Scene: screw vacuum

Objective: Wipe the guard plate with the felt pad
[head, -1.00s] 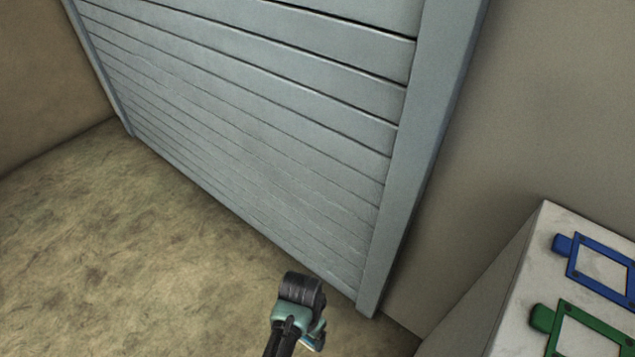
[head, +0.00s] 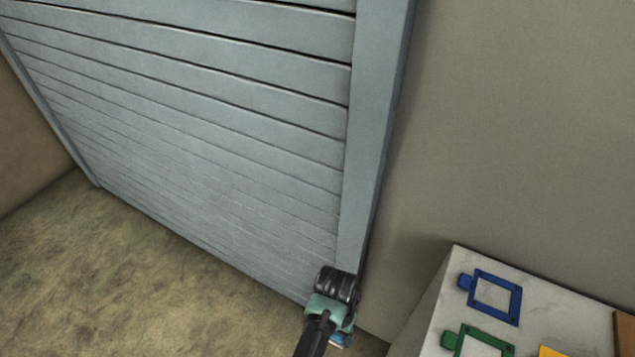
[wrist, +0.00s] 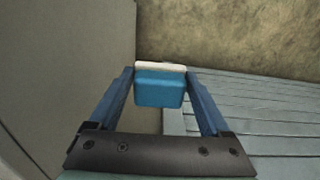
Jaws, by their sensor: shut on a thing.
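My gripper (wrist: 159,88) is shut on a felt pad (wrist: 159,92), a blue block with a whitish layer along its far edge. The pad sits between the two blue fingers in the wrist view. In the head view, my gripper (head: 341,335) is low in the picture, in front of the foot of the grey shutter's right post, and only a bit of blue shows at its tip. I see no plate that I can make out as the guard plate in either view.
A grey slatted shutter (head: 200,130) fills the upper left. A pale stone-topped block (head: 440,300) stands at lower right, with a blue frame (head: 515,306), a green frame (head: 462,332) and a yellow piece (head: 550,352) on it. Mottled floor (head: 120,270) is clear at lower left.

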